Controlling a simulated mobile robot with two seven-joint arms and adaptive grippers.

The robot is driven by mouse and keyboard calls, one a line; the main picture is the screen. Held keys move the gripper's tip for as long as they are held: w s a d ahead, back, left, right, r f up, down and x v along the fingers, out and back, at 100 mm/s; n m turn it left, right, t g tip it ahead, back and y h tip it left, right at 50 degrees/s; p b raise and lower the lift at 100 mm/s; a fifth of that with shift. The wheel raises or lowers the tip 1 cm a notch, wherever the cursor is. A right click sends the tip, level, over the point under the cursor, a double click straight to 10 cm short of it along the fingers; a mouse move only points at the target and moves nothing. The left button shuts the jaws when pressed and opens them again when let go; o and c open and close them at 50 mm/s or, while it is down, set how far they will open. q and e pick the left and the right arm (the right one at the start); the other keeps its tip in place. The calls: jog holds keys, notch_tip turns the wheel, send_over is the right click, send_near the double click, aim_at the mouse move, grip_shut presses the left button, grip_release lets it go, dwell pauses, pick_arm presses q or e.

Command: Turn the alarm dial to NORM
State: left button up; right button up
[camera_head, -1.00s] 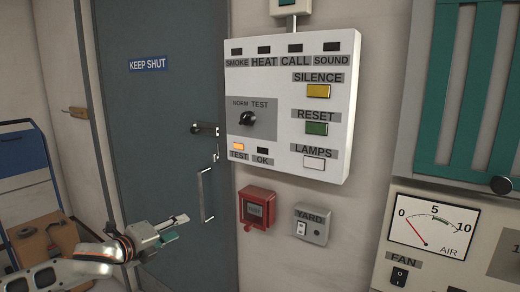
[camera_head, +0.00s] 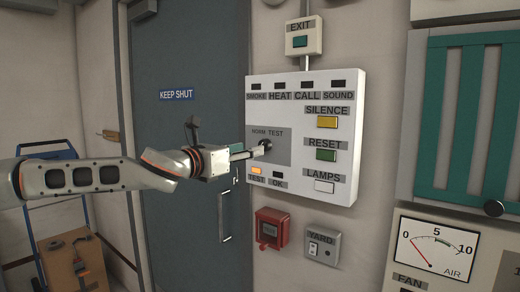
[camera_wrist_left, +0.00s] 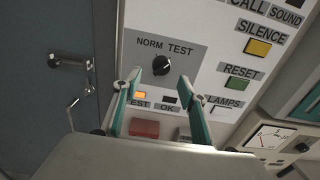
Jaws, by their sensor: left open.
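The alarm dial (camera_head: 266,144) is a black round knob on a grey plate of the white alarm panel (camera_head: 346,172), with NORM printed at its upper left and TEST at its upper right. In the left wrist view the dial (camera_wrist_left: 161,65) seems to have its light mark toward TEST. The TEST lamp (camera_head: 257,170) is lit orange; the OK lamp (camera_head: 278,174) is dark. My left gripper (camera_head: 258,152) is at the panel by the dial. In the left wrist view its open fingers (camera_wrist_left: 157,84) stand apart with the dial between and just beyond their tips. Contact cannot be told.
SILENCE (camera_head: 327,122), RESET (camera_head: 326,155) and LAMPS (camera_head: 324,187) buttons lie right of the dial. A red call box (camera_head: 271,229) and a YARD switch box (camera_head: 321,246) are below. A blue-grey door (camera_head: 185,60) with a handle stands left.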

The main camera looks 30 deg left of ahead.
pick_arm(q)
jog(key=shift+w+d, duration=0.2)
jog(key=shift+w, duration=1.25)
jog(key=shift+w+d, duration=0.15)
jog(key=shift+w, duration=1.3)
jog(key=shift+c, duration=0.4)
jog(key=c, duration=1)
